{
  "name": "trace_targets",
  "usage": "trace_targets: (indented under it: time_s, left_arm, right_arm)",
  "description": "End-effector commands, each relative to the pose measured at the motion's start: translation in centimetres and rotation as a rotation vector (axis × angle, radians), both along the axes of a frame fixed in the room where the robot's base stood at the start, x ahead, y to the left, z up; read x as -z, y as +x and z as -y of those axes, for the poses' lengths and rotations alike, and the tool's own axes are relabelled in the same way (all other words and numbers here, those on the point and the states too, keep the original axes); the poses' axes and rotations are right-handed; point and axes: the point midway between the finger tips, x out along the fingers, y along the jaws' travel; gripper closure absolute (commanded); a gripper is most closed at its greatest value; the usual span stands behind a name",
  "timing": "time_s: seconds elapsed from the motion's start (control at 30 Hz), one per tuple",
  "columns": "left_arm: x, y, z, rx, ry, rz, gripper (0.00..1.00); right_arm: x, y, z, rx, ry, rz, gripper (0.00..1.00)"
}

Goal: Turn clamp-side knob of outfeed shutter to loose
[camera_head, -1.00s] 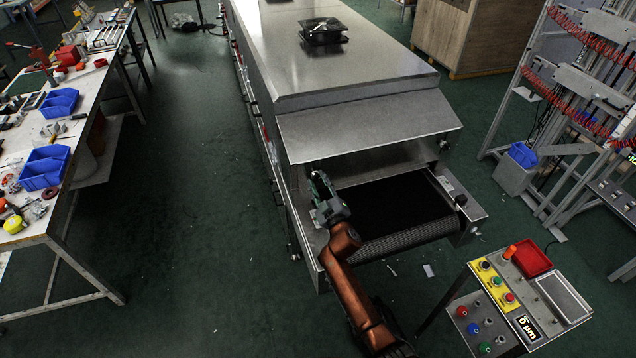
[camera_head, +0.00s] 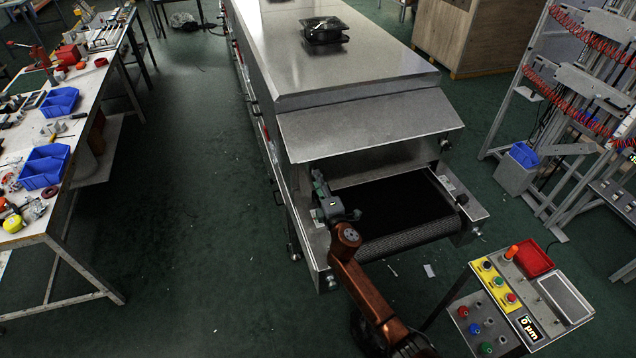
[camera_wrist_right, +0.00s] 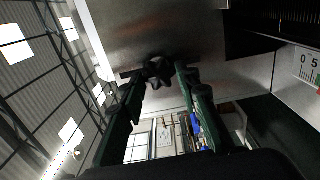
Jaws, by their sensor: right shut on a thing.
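The outfeed shutter (camera_head: 370,122) is the sloped metal panel above the dryer's mouth. My right gripper (camera_head: 318,178) is at the left side of that mouth, below the shutter's left end. In the right wrist view a black lobed knob (camera_wrist_right: 158,70) sits on a metal wall, and the tips of my right gripper (camera_wrist_right: 158,78) are shut on it from both sides. In the head view my gripper hides this knob. Another small knob (camera_head: 444,145) shows at the right side of the mouth. My left gripper is in neither current view.
A dark conveyor belt (camera_head: 395,208) runs out of the mouth close to my right gripper. A control console (camera_head: 520,310) stands at the lower right. A workbench (camera_head: 85,165) with blue bins is at the left, with clear green floor between it and the dryer.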

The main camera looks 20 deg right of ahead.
Motion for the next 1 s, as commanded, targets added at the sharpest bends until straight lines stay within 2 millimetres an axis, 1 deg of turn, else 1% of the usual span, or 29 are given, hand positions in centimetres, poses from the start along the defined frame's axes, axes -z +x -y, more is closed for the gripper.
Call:
trace_targets:
  time_s: [0.03,0.2,0.4,0.63,1.0]
  left_arm:
    - [0.01,0.00,0.00,0.000,0.000,0.000,0.60]
    - [-0.02,0.00,-0.01,0.000,0.000,0.000,0.60]
    - [-0.04,0.01,-0.01,0.000,0.000,0.000,0.60]
    - [-0.05,0.02,-0.01,0.000,0.000,0.000,0.60]
    - [-0.04,0.02,-0.01,0.000,0.000,0.000,0.60]
  right_arm:
    - [0.30,-0.06,0.02,0.000,-0.036,-0.003,0.94]
    - [0.35,-0.07,0.02,0.000,-0.141,0.001,0.94]
    - [0.43,-0.08,-0.04,-0.002,-0.218,0.002,0.94]
    - [0.49,-0.09,-0.05,-0.002,-0.257,0.004,0.94]
    - [0.53,-0.10,-0.06,-0.002,-0.259,0.003,0.94]
